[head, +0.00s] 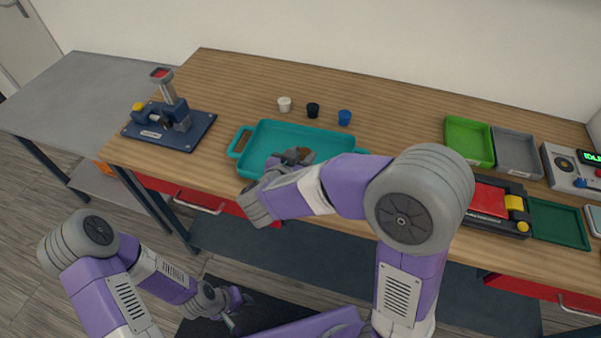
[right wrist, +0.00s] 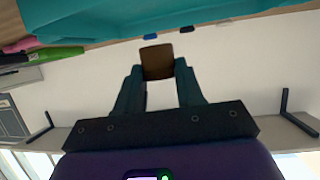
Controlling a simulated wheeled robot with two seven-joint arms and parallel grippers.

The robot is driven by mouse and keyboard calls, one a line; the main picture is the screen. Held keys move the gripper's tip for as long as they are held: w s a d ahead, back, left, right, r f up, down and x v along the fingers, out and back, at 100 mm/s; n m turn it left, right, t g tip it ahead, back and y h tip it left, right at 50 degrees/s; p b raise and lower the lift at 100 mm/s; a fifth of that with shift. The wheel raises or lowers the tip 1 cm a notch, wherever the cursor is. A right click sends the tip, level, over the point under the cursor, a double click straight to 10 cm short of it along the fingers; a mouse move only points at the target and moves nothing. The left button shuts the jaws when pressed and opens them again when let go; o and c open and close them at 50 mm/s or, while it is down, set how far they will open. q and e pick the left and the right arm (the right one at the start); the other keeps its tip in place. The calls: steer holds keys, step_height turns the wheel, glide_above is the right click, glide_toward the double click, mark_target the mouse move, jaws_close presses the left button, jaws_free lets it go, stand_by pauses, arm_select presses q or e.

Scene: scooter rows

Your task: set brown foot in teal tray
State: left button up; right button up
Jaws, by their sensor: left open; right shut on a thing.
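The teal tray (head: 262,140) lies on the wooden bench, and its teal surface also fills the top of the right wrist view (right wrist: 130,18). My right gripper (head: 292,157) is over the tray's front part in the head view. It is shut on the brown foot (right wrist: 157,62), a small brown block between its two fingertips. In the head view the foot is small and dark, partly hidden by the gripper. I cannot tell whether the foot touches the tray. My left gripper (head: 235,309) is open and empty, low in front of the bench.
White (head: 284,104), black (head: 312,110) and blue (head: 344,117) caps stand behind the tray. A blue press (head: 170,124) stands at left. Green (head: 469,141) and grey (head: 516,152) bins, a red-and-black case (head: 488,202) and a dark green tray (head: 556,223) are at right. My right arm covers the bench's front middle.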

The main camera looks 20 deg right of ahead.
step_height(320, 180, down, 6)
steer(key=b, duration=0.2)
steer(key=shift+f+b, duration=0.1)
steer(key=shift+b, duration=0.3)
steer(key=shift+f, duration=0.2)
steer(key=o, duration=1)
steer(key=shift+r, duration=0.25)
steer(key=p+v, duration=0.4)
steer(key=v, duration=0.8)
